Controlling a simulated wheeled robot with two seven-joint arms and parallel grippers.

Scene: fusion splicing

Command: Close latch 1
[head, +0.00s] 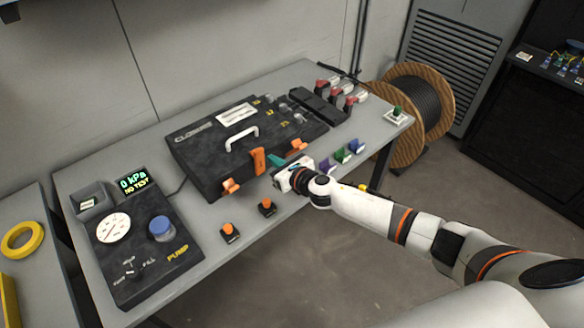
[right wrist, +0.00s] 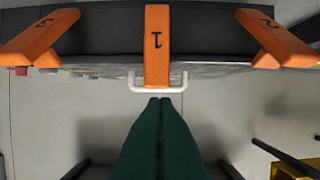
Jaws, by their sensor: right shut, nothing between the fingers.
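The black closure case (head: 205,165) lies on the grey bench with its lid down and a white handle (head: 243,138) on top. Orange latch 1 (head: 258,161) stands upright at the middle of the case's front edge. It is central in the right wrist view (right wrist: 157,45), its number upside down, with the handle partly behind it. My right gripper (head: 276,159) is shut and empty, its green fingers just right of latch 1 in the head view. In the right wrist view its fingertips (right wrist: 160,100) point at the latch; contact cannot be told. My left gripper is not in view.
Other orange latches (head: 231,187) (head: 298,145) flank latch 1 and stick outward. Small orange-topped blocks (head: 229,233) (head: 267,207) sit near the bench's front edge. The pump panel (head: 140,250) stands left; coloured clips (head: 340,155) lie right of my gripper.

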